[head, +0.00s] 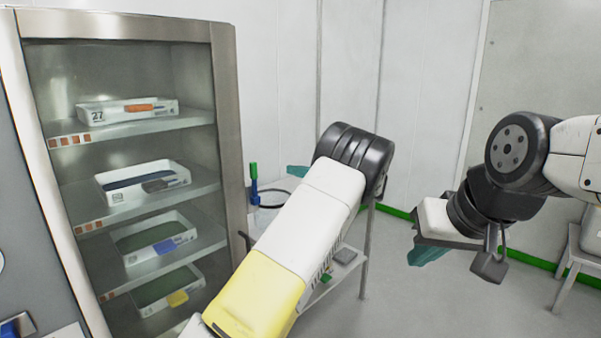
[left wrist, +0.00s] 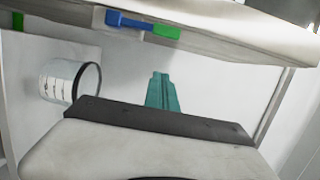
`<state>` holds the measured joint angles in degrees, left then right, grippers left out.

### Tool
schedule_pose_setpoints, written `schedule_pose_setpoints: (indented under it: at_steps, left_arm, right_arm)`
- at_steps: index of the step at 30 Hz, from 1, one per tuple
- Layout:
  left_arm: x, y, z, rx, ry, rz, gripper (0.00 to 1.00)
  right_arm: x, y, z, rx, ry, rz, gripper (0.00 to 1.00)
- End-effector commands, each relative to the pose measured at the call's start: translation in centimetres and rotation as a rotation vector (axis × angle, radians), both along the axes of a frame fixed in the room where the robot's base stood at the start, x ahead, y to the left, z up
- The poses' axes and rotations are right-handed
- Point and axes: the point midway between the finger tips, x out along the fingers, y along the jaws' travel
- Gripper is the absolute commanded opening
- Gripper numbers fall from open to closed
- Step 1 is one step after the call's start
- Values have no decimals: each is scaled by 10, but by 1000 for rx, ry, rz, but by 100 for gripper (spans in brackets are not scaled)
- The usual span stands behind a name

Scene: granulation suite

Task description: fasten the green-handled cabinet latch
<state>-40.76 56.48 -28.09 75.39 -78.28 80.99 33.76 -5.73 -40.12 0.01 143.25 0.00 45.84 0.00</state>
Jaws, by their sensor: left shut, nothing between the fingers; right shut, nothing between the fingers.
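The cabinet latch has a green handle (head: 253,170) standing up from a blue part (head: 254,190), beside the right edge of the steel cabinet (head: 228,110). In the left wrist view, the green handle (left wrist: 166,31) and blue bar (left wrist: 128,21) lie along a pale edge near the top. My left gripper (head: 298,171) shows only as a teal tip right of the latch, mostly hidden by my arm. In the left wrist view its teal fingers (left wrist: 161,92) are shut and empty, apart from the latch. My right gripper (head: 430,255) is shut and empty, far to the right.
The cabinet shelves hold several white trays (head: 128,111) with coloured tags. A clear container with dark markings and a black rim (left wrist: 68,82) stands left of my fingers in the wrist view. A metal-legged table (head: 367,250) is behind my left arm. Floor is free between the arms.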

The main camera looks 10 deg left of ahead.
Motion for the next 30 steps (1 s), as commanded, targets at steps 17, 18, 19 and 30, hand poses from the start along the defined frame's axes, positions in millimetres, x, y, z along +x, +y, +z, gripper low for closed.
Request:
schedule_pose_setpoints:
  at_steps: [17,18,19,30]
  left_arm:
    - [3,83,0,0,0,0,0]
    - [1,85,1,-1,0,0,0]
    - [-1,86,1,-1,0,0,0]
    - [-4,88,0,0,-1,0,0]
  right_arm:
    - [0,0,0,0,0,0,0]
    - [0,0,0,0,0,0,0]
    - [0,0,0,0,0,0,0]
    - [0,0,0,0,0,0,0]
